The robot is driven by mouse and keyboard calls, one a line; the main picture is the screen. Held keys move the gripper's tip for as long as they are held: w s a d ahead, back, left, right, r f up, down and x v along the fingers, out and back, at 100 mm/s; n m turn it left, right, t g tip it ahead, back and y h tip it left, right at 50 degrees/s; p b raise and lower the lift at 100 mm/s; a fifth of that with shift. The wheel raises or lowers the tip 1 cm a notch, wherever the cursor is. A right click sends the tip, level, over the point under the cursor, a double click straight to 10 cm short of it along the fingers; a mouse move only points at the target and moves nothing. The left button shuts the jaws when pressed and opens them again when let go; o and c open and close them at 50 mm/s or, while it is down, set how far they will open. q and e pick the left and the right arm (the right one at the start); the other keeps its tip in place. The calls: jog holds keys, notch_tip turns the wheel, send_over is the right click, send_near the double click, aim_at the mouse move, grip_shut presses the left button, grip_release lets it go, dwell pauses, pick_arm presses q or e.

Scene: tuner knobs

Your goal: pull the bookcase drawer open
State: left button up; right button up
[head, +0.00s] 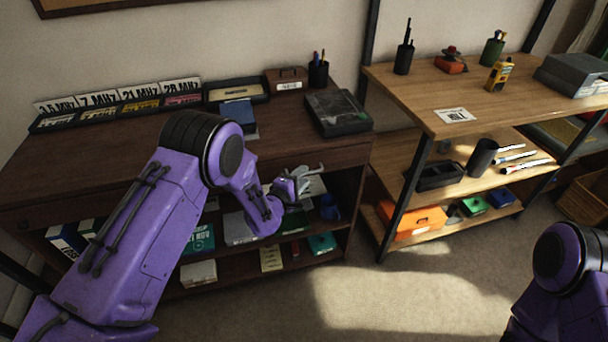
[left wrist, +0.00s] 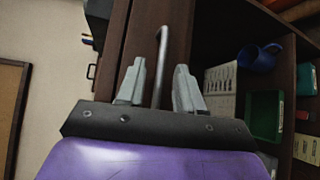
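The dark brown bookcase (head: 345,165) stands against the wall on the left in the head view. Its drawer front (left wrist: 172,30) shows in the left wrist view as a brown panel with a slim metal bar handle (left wrist: 161,62). My left gripper (left wrist: 158,88) is open, with its two pale fingers on either side of the handle and gaps visible between. In the head view the left gripper (head: 312,180) is at the bookcase's front, below the top's edge. My arm hides much of the drawer front in the head view. My right gripper is out of view.
The bookcase top holds card signs (head: 125,98), a blue book (head: 238,112) and a dark clear-lidded box (head: 338,112). Open shelves below hold books and a blue mug (left wrist: 258,58). A wooden shelf unit (head: 400,85) stands at right. The floor in front (head: 370,295) is clear.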

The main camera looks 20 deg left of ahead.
pick_arm(q)
jog(key=shift+x, duration=0.85)
jog(key=shift+c, duration=0.3)
grip_shut()
jog(key=shift+s+d, duration=0.1)
jog(key=shift+s, duration=0.05)
